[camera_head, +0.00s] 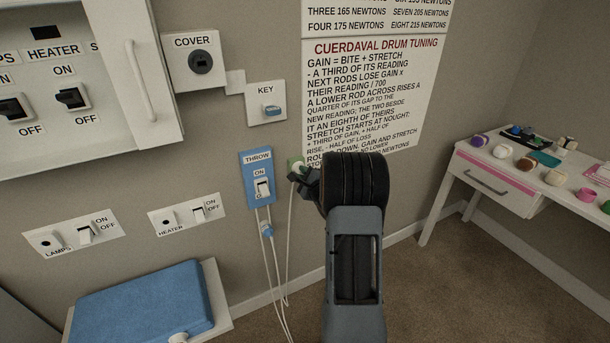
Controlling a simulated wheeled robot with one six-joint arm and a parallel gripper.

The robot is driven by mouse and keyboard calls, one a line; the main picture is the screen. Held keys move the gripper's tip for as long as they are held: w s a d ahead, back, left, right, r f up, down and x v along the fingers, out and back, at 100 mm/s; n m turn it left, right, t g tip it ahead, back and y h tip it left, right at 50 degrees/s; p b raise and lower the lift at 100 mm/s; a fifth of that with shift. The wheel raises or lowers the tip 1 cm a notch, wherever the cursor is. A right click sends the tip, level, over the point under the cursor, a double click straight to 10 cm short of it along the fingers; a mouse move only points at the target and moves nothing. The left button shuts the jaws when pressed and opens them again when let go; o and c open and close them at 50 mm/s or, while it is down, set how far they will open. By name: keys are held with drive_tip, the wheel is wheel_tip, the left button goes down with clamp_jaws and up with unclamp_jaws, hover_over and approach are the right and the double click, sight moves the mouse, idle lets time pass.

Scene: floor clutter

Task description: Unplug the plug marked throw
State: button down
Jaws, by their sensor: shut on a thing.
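The blue panel marked THROW (257,178) is on the wall. A pale cord with a small blue piece (266,230) runs below this panel. Right of it, a small green and white plug-like piece (297,164) is at the wall, with a white cord (290,225) hanging below. My gripper (300,178) is at this piece, shut on it. My arm hides the wall to the right. I cannot read a mark on the held piece, nor tell whether it is seated in the wall.
A COVER plate (201,90) and a KEY plate (267,112) are above. LAMPS (75,236) and HEATER (186,214) switch plates are at left. A blue-topped box (145,300) is below. A white table (505,165) with several small objects stands at right. Carpet lies between.

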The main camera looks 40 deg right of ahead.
drive_tip(key=shift+w, duration=0.1)
drive_tip(key=c, duration=1)
unclamp_jaws()
drive_tip(key=shift+c, duration=0.2)
drive_tip(key=s+a+p, duration=0.1)
drive_tip(key=s, duration=1.2)
drive_tip(key=shift+s+a, duration=0.35)
drive_tip(key=shift+a, duration=0.05)
